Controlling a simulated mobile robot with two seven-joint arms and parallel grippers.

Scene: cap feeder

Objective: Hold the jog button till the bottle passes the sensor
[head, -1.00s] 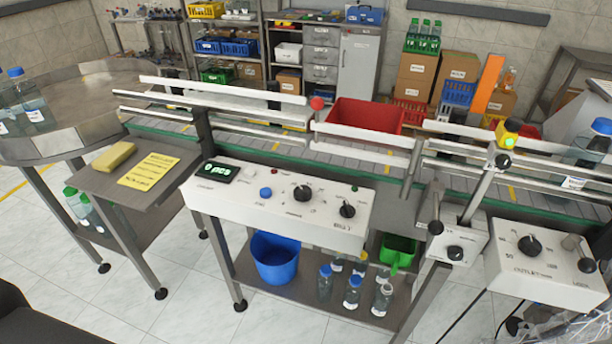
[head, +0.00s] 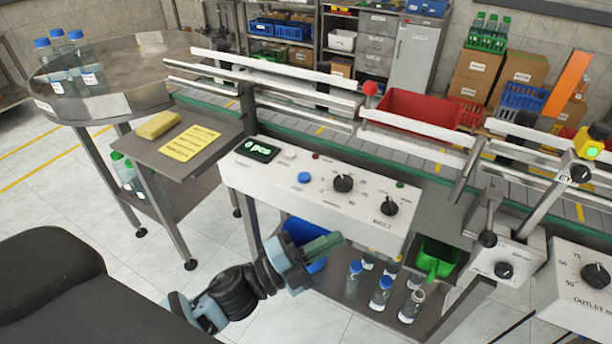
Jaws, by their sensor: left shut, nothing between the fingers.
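The white control panel (head: 330,190) has a blue push button (head: 304,177), a white button (head: 290,154), two black knobs and a display (head: 257,149) reading 0 pcs. Which button is the jog button I cannot read. The yellow sensor (head: 590,143) with a green light stands over the conveyor (head: 430,170) at the right. Bottles with blue caps (head: 85,55) stand on the round table at the left. No bottle shows on the visible conveyor. My left gripper (head: 322,245) is shut and empty, in front of and below the panel, apart from the buttons. My right gripper is out of view.
A blue bucket (head: 305,240), several bottles (head: 381,294) and a green scoop (head: 437,258) are on the shelf under the panel. A side table (head: 170,160) holds a yellow note and sponge. A lever box (head: 505,262) and outlet panel (head: 585,285) stand at the right.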

